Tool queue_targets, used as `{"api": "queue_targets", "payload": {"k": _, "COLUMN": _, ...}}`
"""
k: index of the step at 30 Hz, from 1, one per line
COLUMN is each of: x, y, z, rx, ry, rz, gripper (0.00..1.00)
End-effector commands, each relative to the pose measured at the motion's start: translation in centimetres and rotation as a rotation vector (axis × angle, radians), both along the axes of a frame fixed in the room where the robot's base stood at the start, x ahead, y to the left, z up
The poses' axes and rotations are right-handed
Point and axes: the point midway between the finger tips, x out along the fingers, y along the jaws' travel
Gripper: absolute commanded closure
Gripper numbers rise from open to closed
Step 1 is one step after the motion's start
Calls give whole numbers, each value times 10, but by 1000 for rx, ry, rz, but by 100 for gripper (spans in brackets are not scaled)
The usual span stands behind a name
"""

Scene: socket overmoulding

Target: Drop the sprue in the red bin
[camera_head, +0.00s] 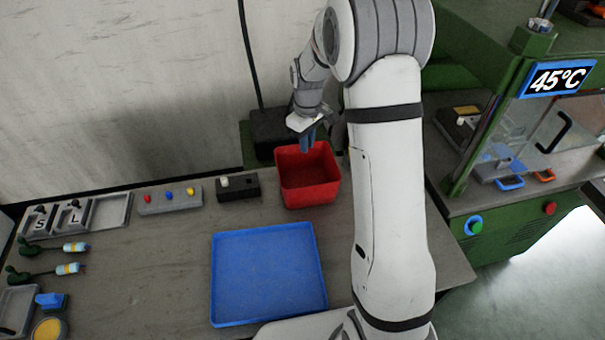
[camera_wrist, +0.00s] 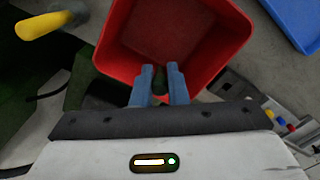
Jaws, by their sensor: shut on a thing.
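The red bin (camera_head: 308,190) stands on the table at the back, right of the middle. It also shows in the wrist view (camera_wrist: 215,30), with its inside looking empty around the fingers. My gripper (camera_head: 307,143) is above the bin's back part, pointing down, with blue fingers. In the wrist view my gripper (camera_wrist: 160,78) has its two blue fingertips close together over the bin, shut on a small dark green piece, the sprue (camera_wrist: 159,80). Most of the sprue is hidden between the fingers, and it is too small to make out in the head view.
A blue tray (camera_head: 268,275) lies empty in front of the bin. A black switch box (camera_head: 238,187) and a button box (camera_head: 170,198) stand left of the bin. The green moulding machine (camera_head: 500,130) with a clear guard is at the right. A yellow object (camera_wrist: 42,26) shows in the wrist view.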

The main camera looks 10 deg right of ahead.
Motion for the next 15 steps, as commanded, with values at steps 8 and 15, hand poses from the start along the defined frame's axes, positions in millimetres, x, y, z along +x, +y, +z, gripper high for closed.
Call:
{"api": "queue_targets", "payload": {"k": 8, "x": -1, "y": -11, "z": -33, "rx": 0, "ry": 2, "rz": -22, "gripper": 100}}
{"api": "queue_targets", "payload": {"k": 15, "x": 0, "y": -15, "z": -55, "rx": 0, "ry": 1, "rz": -28, "gripper": 100}}
